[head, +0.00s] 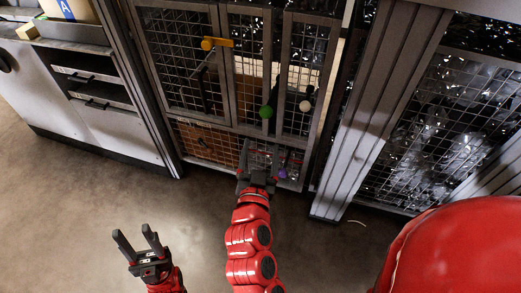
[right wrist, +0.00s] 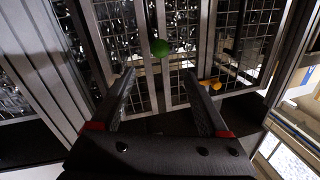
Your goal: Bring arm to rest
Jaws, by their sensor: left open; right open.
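My right gripper (head: 260,156) is at the end of the red arm in the middle of the head view. It is in front of the lower part of a mesh-fronted cabinet (head: 229,60). In the right wrist view my right gripper (right wrist: 159,76) has its two dark fingers apart with nothing between them. My left gripper (head: 133,232) is low at the left of the head view, above the bare floor. Its fingers are apart and empty. I cannot tell whether the right gripper touches the cabinet.
The cabinet carries a green knob (head: 266,112), a white knob (head: 305,105), a purple knob (head: 282,173) and a yellow handle (head: 216,43). A white drawer unit (head: 115,130) stands left. A grey ribbed post (head: 365,110) stands right. The floor (head: 80,195) at left is clear.

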